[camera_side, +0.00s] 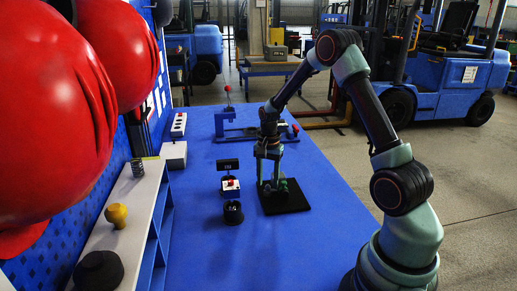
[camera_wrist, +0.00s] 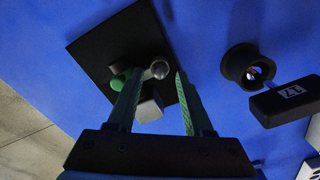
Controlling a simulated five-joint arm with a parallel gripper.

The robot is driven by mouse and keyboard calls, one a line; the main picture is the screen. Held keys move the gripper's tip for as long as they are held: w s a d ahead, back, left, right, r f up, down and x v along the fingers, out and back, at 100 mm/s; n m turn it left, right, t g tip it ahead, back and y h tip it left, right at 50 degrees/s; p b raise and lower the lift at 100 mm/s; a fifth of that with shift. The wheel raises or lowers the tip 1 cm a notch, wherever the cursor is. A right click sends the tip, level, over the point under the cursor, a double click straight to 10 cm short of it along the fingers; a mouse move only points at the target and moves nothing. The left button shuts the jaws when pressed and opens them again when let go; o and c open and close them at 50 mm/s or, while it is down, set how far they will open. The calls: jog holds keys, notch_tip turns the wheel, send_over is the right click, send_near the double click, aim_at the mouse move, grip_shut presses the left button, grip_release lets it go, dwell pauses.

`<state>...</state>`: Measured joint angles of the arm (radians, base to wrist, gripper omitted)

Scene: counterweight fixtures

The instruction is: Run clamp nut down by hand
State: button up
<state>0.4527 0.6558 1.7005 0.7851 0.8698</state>
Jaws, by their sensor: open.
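A black base plate (camera_side: 286,205) lies on the blue table under my gripper, with a small fixture with green parts (camera_side: 288,186) on it. The wrist view shows the plate (camera_wrist: 98,43), a round grey knob-like end (camera_wrist: 160,69), a green knob (camera_wrist: 118,83) and a pale grey block (camera_wrist: 148,109). I cannot tell which part is the clamp nut. My gripper (camera_side: 268,178) points down over the plate. In the wrist view its two green fingers (camera_wrist: 157,74) are apart, with the grey round end between their tips in the picture; contact cannot be seen.
Left of the plate stand a black cup (camera_side: 232,213), a small box with a red button (camera_side: 230,185) and a black display (camera_side: 228,165). A blue lever fixture (camera_side: 250,133) stands behind. A shelf (camera_side: 128,228) and red bags (camera_side: 120,55) are at left. The front table is clear.

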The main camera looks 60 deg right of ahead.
aim_at(267, 185)
notch_tip(267, 185, up, 12)
jog(key=shift+f, duration=0.25)
dwell(0.3)
jog(key=s+a+r+n+t, duration=0.2)
jog(key=s+a+r+n, duration=0.2)
jog(key=a, duration=0.5)
jog(key=s+a+r+n+t, duration=0.3)
jog(key=s+a+r+n, duration=0.2)
jog(key=a+n, duration=0.5)
jog(key=s+n, duration=0.1)
jog(key=s, duration=0.1)
jog(key=shift+s+a+t, duration=0.25)
jog(key=shift+s+t, duration=0.05)
jog(key=shift+s, duration=0.05)
